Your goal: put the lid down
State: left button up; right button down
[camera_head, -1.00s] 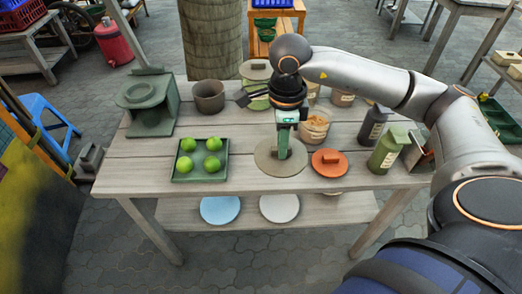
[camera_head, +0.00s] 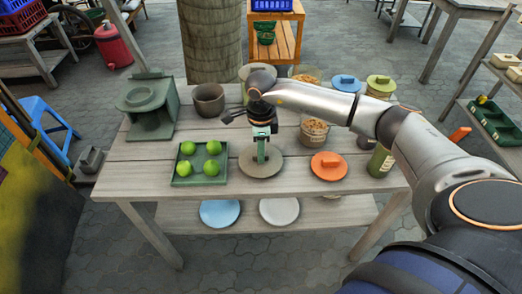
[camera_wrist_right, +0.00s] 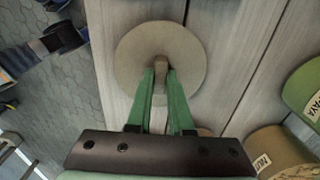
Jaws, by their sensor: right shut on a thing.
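A round grey-brown lid (camera_head: 262,170) is at the front middle of the wooden table, to the right of the green tray. It also shows in the right wrist view (camera_wrist_right: 187,48). My right gripper (camera_head: 262,157) points down over it, its green fingers (camera_wrist_right: 161,75) closed on the lid's small handle. The lid looks flat at table height; I cannot tell whether it touches the boards. My left gripper is not in view.
A green tray (camera_head: 177,182) with several green fruits is left of the lid. An orange lid (camera_head: 329,173) lies to the right. A jar (camera_head: 314,131), a dark pot (camera_head: 209,105) and a green clay stove (camera_head: 150,128) stand behind. Bare boards (camera_head: 293,163) separate the two lids.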

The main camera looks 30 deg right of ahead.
jog(key=shift+f, duration=0.1)
jog(key=shift+f, duration=0.15)
jog(key=c, duration=0.8)
grip_release()
jog(key=shift+r, duration=0.2)
